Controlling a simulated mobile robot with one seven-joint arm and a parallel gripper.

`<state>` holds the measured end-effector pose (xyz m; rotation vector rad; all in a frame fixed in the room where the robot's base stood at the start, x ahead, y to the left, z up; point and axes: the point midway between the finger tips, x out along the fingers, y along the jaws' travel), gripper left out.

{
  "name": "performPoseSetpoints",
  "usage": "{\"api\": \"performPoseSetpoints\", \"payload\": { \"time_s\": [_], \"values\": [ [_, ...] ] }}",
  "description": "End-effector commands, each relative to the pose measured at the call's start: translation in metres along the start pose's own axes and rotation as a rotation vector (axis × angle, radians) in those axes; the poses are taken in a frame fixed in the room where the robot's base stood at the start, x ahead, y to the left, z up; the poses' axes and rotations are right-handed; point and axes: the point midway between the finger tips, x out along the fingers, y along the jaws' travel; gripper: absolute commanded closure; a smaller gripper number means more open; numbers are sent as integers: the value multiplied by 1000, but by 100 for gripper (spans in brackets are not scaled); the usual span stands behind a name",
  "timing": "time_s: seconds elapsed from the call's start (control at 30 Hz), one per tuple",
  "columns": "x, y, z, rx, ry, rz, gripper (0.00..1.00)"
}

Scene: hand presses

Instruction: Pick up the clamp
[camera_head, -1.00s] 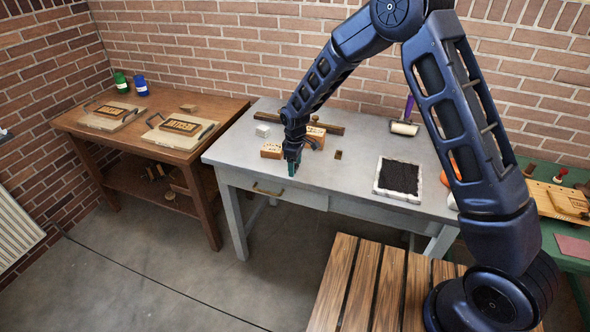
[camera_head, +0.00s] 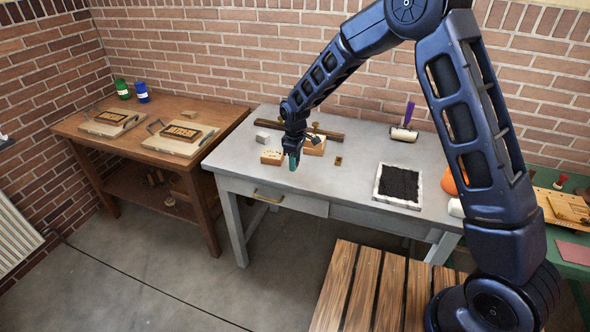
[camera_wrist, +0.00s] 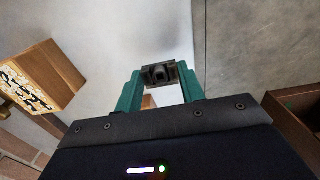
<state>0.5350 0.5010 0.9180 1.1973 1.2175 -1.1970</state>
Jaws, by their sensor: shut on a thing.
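The clamp looks like a small dark grey piece (camera_wrist: 158,73) with a square boss on its face. It sits between the teal fingertips of my gripper (camera_wrist: 160,88) in the wrist view. The fingers are shut on it. In the head view my gripper (camera_head: 293,160) hangs over the front left part of the grey table (camera_head: 350,180), pointing down. The clamp is too small and hidden by the fingers to make out there.
Wooden type blocks (camera_head: 271,157) lie close by my gripper, and a long wooden bar (camera_head: 325,134) lies behind. A lettered block (camera_wrist: 38,72) shows in the wrist view. An ink slab (camera_head: 398,184) and a roller (camera_head: 404,133) are to the right. The brown table (camera_head: 225,112) stands left.

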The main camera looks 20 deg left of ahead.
Motion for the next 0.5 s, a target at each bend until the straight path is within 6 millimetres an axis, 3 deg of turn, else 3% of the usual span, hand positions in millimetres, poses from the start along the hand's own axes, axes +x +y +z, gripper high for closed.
{"api": "performPoseSetpoints", "payload": {
  "time_s": [0.3,0.5],
  "values": [
    [-85,1,0,1,4,3,86],
    [-125,1,0,1,2,2,86]
  ]
}}
